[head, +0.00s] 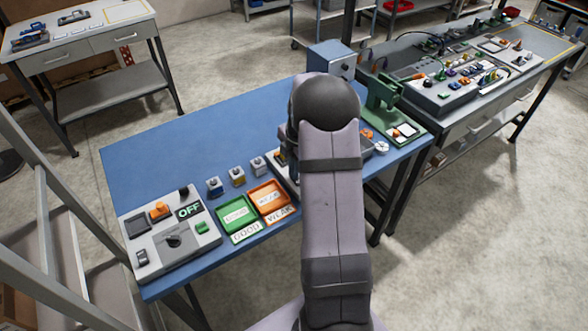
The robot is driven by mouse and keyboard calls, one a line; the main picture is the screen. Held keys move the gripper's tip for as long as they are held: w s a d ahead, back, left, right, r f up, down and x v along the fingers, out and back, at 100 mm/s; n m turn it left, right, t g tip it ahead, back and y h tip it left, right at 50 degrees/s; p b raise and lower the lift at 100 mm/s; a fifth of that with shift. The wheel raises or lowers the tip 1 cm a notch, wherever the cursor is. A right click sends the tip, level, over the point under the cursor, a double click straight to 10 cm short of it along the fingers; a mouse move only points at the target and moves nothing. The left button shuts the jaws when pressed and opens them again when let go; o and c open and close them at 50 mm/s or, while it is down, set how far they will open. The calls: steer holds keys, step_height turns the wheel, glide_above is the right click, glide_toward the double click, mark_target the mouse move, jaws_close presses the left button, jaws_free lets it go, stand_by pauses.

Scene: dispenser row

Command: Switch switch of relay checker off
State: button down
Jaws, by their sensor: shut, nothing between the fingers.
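A grey box that looks like the relay checker (205,247) sits at the left front of the blue table. Its small display (189,210) reads OFF. A black knob (173,241) is in its middle, and a small rocker switch (141,257) is at its left front corner. It also carries an orange part, a dark panel and a green button. I cannot tell which way the rocker is tipped. My arm rises across the middle of the view, to the right of the box. My gripper is hidden behind the arm.
A green tray (221,221) marked GOOD and an orange tray (284,190) marked WEAK stand right of the box. Several small relay-like blocks (237,176) stand behind them. A green press-like stand (385,98) is at the table's right end. The table's back left is clear.

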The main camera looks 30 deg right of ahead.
steer(key=shift+f, duration=0.1)
steer(key=shift+w+f+b, duration=0.1)
steer(key=shift+f+b, duration=0.15)
steer(key=shift+b, duration=0.2)
steer(key=shift+r, duration=0.15)
steer(key=shift+s, duration=0.95)
steer(key=shift+w, duration=0.1)
